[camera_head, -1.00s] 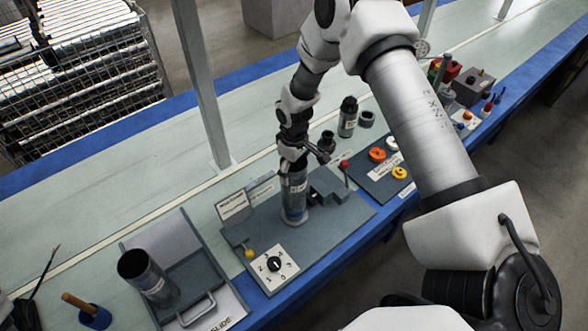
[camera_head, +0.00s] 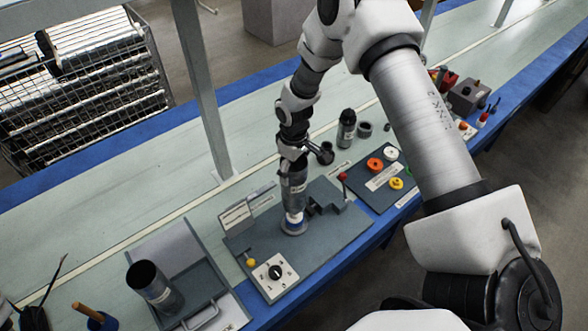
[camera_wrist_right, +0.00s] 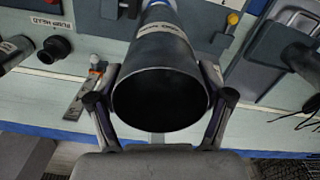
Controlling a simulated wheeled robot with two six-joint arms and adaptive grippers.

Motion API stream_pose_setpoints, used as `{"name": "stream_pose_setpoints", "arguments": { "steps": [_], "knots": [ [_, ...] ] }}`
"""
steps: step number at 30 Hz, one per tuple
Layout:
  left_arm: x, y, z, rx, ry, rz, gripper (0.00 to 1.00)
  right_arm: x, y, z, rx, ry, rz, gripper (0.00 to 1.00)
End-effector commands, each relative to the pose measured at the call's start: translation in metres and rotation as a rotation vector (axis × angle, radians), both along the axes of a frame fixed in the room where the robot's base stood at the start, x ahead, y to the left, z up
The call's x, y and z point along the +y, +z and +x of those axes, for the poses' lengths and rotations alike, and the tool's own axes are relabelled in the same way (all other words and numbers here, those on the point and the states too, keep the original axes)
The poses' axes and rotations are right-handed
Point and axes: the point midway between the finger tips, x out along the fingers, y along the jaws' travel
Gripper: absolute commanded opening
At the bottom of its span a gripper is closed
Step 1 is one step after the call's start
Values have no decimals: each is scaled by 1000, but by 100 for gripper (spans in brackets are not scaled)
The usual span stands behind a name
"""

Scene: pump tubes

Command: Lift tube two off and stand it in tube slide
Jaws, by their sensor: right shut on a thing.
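My right gripper (camera_head: 292,156) is shut around the upper end of a grey tube (camera_head: 294,184) with a white label. The tube is nearly upright above a round seat (camera_head: 294,228) on a grey base plate. A white and blue part shows between tube and seat; I cannot tell whether they still touch. In the right wrist view the open dark mouth of the tube (camera_wrist_right: 160,95) lies between the two fingers. The tube slide (camera_head: 205,291) is a grey tray with a handle at the lower left. Another open tube (camera_head: 155,287) stands in it, tilted in view. My left gripper is out of view.
A dial plate (camera_head: 274,275), a yellow knob (camera_head: 251,262) and a red-topped lever (camera_head: 343,177) stand close around the held tube. A dark bottle (camera_head: 346,130) is behind it. A wooden-handled tool (camera_head: 88,313) lies left of the slide. A post (camera_head: 205,100) rises behind.

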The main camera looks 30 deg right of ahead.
Motion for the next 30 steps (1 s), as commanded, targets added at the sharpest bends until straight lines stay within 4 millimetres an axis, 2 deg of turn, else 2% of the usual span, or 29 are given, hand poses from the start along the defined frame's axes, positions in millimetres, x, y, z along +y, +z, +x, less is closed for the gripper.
{"name": "stream_pose_setpoints", "arguments": {
  "steps": [1, 30],
  "knots": [
    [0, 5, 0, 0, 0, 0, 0, 0, 6, 0, -1, 0, 0, 29],
    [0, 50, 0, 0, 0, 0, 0, 0, 64, 1, -2, 0, 0, 29]
  ]
}}
